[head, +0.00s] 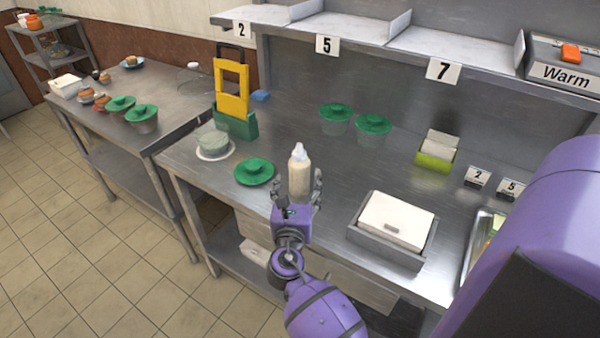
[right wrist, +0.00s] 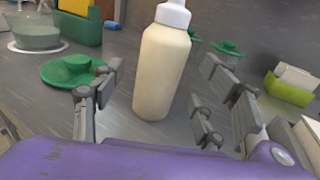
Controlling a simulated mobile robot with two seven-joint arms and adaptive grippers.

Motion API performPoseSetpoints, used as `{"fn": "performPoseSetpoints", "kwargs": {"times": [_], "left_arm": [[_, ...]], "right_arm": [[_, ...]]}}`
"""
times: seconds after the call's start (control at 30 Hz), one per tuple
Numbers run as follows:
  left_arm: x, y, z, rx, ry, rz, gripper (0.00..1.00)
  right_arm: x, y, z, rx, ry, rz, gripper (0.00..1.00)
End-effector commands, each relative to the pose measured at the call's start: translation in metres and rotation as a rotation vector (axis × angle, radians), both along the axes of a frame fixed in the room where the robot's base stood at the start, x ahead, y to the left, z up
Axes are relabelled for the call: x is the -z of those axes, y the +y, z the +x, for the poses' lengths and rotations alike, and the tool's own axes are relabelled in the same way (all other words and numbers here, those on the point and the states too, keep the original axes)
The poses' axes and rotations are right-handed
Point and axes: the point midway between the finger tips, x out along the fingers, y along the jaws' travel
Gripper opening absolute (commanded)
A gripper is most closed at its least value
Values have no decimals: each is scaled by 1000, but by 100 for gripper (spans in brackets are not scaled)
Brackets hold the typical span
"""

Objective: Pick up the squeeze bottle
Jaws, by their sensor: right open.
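The squeeze bottle (head: 299,171) is cream-coloured with a white nozzle cap. It stands upright on the steel counter, near its front edge. My right gripper (head: 298,193) is open at the bottle, with a finger on either side of it in the head view. In the right wrist view the bottle (right wrist: 162,65) stands between the spread fingers of the gripper (right wrist: 165,95), with a gap on both sides. Its lower front is partly hidden by the gripper in the head view. My left gripper is not in view.
A green lid (head: 255,171) lies just left of the bottle, with a glass bowl (head: 213,141) on a white plate behind it. A grey box with white sheets (head: 397,220) is to the right. Two green-lidded containers (head: 373,127) stand behind. Counter between is clear.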

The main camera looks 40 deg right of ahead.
Motion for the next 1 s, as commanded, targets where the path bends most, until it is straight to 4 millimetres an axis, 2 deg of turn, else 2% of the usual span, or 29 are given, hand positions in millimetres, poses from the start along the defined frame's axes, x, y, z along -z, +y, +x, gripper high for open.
{"fn": "performPoseSetpoints", "kwargs": {"times": [0.1,0.23,0.53,0.8,1.0], "left_arm": [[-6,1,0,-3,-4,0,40],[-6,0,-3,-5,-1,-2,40],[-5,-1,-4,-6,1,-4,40],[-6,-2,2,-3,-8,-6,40],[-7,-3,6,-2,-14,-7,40]], "right_arm": [[-7,-14,16,1,-5,-3,66],[-5,-24,28,0,-2,-2,66],[-3,-27,31,0,-1,-1,66],[-3,-27,31,0,-1,-1,32],[-4,-27,31,0,-3,-1,32]]}}
